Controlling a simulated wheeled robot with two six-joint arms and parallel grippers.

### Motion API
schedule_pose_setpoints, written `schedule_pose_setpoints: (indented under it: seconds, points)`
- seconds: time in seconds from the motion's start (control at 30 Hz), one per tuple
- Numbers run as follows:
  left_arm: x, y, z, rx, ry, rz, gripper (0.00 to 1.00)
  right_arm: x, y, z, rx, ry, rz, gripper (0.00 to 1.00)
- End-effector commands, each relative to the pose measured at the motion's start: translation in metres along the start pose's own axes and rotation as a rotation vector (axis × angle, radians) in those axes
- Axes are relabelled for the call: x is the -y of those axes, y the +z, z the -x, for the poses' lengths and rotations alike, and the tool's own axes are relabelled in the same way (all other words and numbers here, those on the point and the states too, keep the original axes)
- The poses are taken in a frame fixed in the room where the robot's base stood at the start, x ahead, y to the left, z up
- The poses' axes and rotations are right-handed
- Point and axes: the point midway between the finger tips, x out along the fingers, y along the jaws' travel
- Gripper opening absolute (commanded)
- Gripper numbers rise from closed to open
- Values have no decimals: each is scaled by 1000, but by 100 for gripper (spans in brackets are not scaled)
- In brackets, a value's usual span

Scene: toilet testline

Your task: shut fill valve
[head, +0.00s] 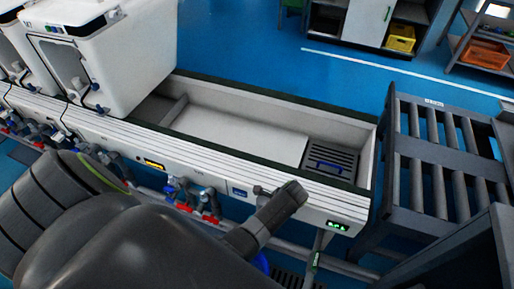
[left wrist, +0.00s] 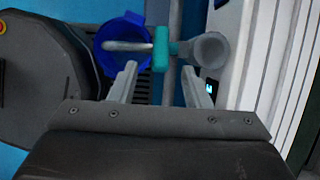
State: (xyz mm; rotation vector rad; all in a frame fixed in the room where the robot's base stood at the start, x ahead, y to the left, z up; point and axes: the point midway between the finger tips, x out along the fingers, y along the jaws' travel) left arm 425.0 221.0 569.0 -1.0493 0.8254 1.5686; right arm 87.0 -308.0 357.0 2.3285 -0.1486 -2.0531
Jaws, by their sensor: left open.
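In the left wrist view a teal valve body (left wrist: 160,52) sits on a thin grey upright pipe, just beyond my fingertips. A pale grey lever (left wrist: 127,46) sticks out to its left, and a grey round cup-like part (left wrist: 208,48) is on its right. I take this to be the fill valve. My left gripper (left wrist: 160,75) is open, its two light fingers apart with the teal body between and just past their tips. Contact cannot be told. In the head view my dark left arm covers this spot; neither the valve nor the fingers show clearly. My right gripper is not in view.
A blue bucket (left wrist: 122,32) is behind the lever. The white testline trough (head: 245,130) carries toilet units at left, with red and blue valves (head: 192,202) along its front. A grey roller rack (head: 440,160) stands at right. Blue floor (head: 250,40) is clear beyond.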

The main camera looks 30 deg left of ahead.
Motion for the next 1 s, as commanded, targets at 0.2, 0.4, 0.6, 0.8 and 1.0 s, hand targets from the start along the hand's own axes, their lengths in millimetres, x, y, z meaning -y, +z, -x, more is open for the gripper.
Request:
schedule_pose_setpoints:
  seconds: [0.2, 0.4, 0.6, 0.8, 1.0]
  points:
    - [0, -2, -30, 0, 1, 1, 44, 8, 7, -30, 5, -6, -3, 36]
    - [0, -2, -51, 0, 1, 1, 44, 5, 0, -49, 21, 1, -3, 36]
    - [0, -1, -71, 1, 0, 1, 44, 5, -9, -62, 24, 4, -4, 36]
    - [0, -1, -83, 0, 0, 1, 44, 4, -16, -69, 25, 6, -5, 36]
    - [0, 0, -86, -1, 0, 0, 44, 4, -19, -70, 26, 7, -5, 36]
